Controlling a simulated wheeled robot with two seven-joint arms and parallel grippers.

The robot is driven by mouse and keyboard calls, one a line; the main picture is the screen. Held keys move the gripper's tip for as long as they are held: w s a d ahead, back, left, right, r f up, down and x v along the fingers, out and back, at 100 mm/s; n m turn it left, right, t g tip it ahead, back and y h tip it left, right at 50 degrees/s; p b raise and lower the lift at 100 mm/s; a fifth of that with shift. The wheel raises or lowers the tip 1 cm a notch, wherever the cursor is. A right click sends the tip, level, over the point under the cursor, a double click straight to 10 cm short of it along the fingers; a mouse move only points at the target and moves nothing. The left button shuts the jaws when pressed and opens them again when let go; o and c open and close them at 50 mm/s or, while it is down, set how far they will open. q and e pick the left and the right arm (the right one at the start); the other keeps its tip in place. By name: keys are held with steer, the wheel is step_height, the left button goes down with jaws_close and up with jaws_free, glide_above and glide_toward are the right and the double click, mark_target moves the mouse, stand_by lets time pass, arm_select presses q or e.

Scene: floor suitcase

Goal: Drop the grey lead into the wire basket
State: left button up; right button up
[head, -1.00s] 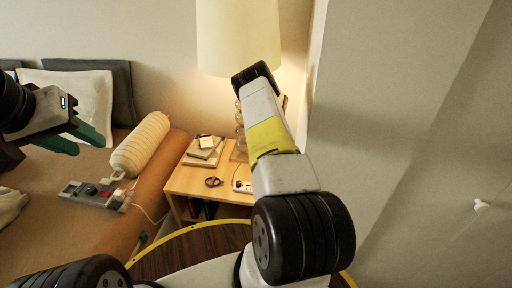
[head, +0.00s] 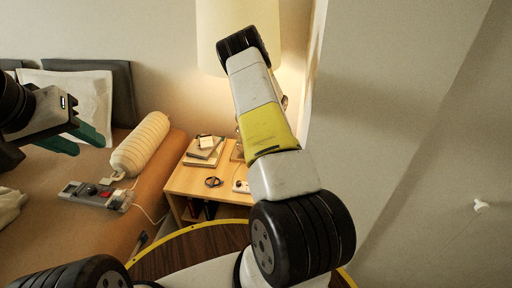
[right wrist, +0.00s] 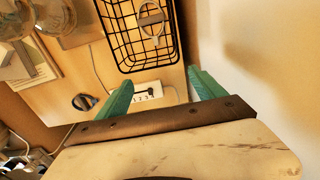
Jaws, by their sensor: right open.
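The black wire basket (right wrist: 126,64) stands on the wooden surface at the top of the right wrist view. A pale grey coiled lead (right wrist: 152,20) shows within the basket's outline and seems to lie inside it. My right gripper (right wrist: 160,82) is open, its two teal fingers apart with nothing between them, just short of the basket's near side. In the head view my right arm hides the basket and my right gripper. My left gripper (head: 78,138) is over the bed at the left, open and empty.
The nightstand (head: 185,180) holds stacked books (head: 205,150), a dark coiled lead (head: 213,182) and a white power strip (right wrist: 148,92). A lamp (head: 210,35) stands behind. A cream bolster (head: 140,145) and grey control box (head: 92,194) lie on the bed. A wall is close on the right.

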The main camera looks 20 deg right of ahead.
steer(key=s+a, duration=0.4)
steer(key=s, duration=0.3)
steer(key=shift+a+r, duration=0.15)
steer(key=shift+r, duration=0.2)
steer(key=shift+w, duration=0.1)
steer(key=s+a+r+n+t+y, duration=0.1)
steer(key=a+r+n, duration=0.4)
steer(key=r+n, duration=0.3)
steer(key=s+a+r+n+t+y, duration=0.1)
steer(key=a+r+n, duration=0.4)
steer(key=r, duration=0.6)
steer(key=s+a+r+n+t+y, duration=0.15)
steer(key=a+r+n, duration=0.25)
steer(key=r+n, duration=0.4)
steer(key=s+a+r+n+t, duration=0.1)
steer(key=s+a+r+n, duration=0.1)
steer(key=s+r+n, duration=0.5)
steer(key=s+a+r+n+t+h, duration=0.1)
steer(key=s+a+r+n, duration=0.2)
steer(key=s+r+n, duration=0.5)
steer(key=s+n, duration=0.3)
steer(key=n, duration=0.4)
steer(key=shift+s+a+r+t, duration=0.15)
steer(key=shift+s+t, duration=0.1)
steer(key=shift+t, duration=0.1)
